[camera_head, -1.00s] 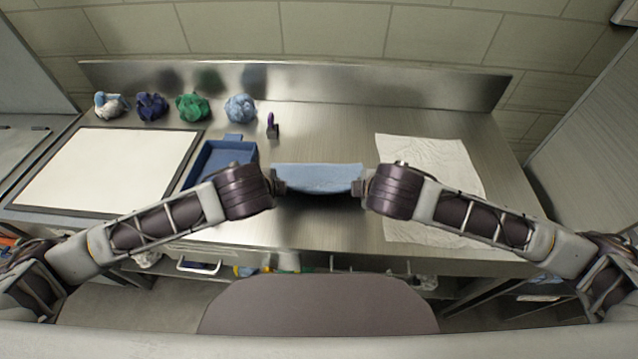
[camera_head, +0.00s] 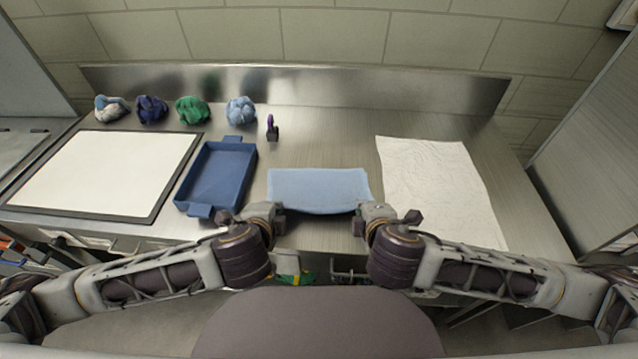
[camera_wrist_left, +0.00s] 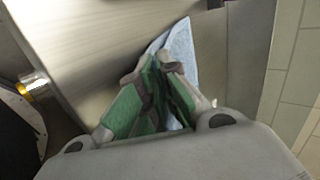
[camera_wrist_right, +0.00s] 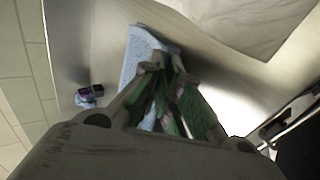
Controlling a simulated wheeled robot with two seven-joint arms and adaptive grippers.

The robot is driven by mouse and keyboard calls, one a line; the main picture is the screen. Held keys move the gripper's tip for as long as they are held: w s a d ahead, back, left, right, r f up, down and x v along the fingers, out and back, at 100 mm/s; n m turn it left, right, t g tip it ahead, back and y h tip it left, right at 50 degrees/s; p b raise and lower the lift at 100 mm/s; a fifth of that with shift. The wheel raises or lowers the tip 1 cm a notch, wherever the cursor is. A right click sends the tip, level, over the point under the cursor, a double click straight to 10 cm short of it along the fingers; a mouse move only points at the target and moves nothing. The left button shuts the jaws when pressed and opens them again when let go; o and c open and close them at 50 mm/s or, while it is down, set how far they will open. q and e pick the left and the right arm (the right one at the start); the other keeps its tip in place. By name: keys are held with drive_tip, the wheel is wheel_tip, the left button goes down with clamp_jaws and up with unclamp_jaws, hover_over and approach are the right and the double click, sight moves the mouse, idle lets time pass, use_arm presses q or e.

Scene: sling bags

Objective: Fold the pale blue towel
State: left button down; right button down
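The pale blue towel (camera_head: 319,186) lies spread in a wide strip on the steel counter, its far part flat and its near edge sagging slightly between my grippers. My left gripper (camera_head: 276,214) is at its near left corner and my right gripper (camera_head: 361,214) at its near right corner. In the left wrist view my fingers (camera_wrist_left: 160,66) close together at the towel (camera_wrist_left: 182,58). In the right wrist view my fingers (camera_wrist_right: 160,66) also close at the towel (camera_wrist_right: 138,52). Both appear shut on its near edge; the pinched corners are hidden.
A blue tray (camera_head: 218,176) stands close left of the towel. A white board with dark rim (camera_head: 100,212) lies farther left. A white cloth (camera_head: 440,185) lies right. Several crumpled cloths (camera_head: 193,110) and a small dark object (camera_head: 272,130) are behind. Counter behind the towel is clear.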

use_arm(q)
drive_tip(key=shift+s+f, duration=0.25)
drive_tip(key=shift+s, duration=0.05)
use_arm(e)
drive_tip(key=shift+s+f, duration=0.25)
drive_tip(key=shift+s, duration=0.05)
use_arm(q)
drive_tip(key=c, duration=1.4)
unclamp_jaws()
use_arm(e)
drive_tip(key=c, duration=1.4)
unclamp_jaws()
use_arm(q)
drive_tip(key=shift+o, duration=0.2)
use_arm(e)
drive_tip(key=shift+o, duration=0.2)
use_arm(q)
drive_tip(key=shift+r, duration=0.1)
use_arm(e)
drive_tip(key=shift+r, duration=0.1)
